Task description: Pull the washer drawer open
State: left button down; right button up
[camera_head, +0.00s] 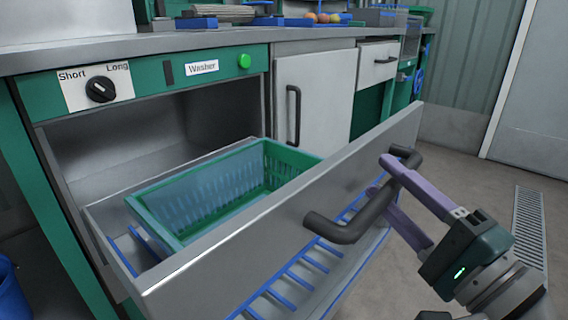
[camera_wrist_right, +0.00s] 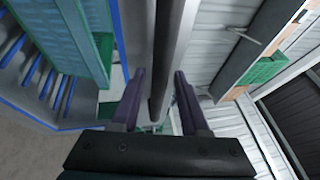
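The washer drawer (camera_head: 235,250) is grey and stands pulled out of the opening under the green panel with the "Washer" label (camera_head: 202,67). Its dark bar handle (camera_head: 335,229) is on the front; the bar also shows in the wrist view (camera_wrist_right: 172,40). My right gripper (camera_head: 378,175) has its purple fingers on either side of the bar. In the wrist view the fingers (camera_wrist_right: 158,75) are apart, with narrow gaps beside the bar, so they look open around it. My left gripper is out of view.
A green basket (camera_head: 150,213) sits in the drawer on a blue wire rack (camera_head: 300,268). The panel has a black dial (camera_head: 100,89) and a green button (camera_head: 244,61). A white cupboard door (camera_head: 312,90) stands right of the opening. Floor to the right is clear.

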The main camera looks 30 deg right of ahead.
jog(key=shift+o, duration=0.4)
jog(key=s+f+p, duration=0.1)
jog(key=s+f, duration=0.1)
jog(key=s, duration=0.7)
jog(key=shift+s, duration=0.4)
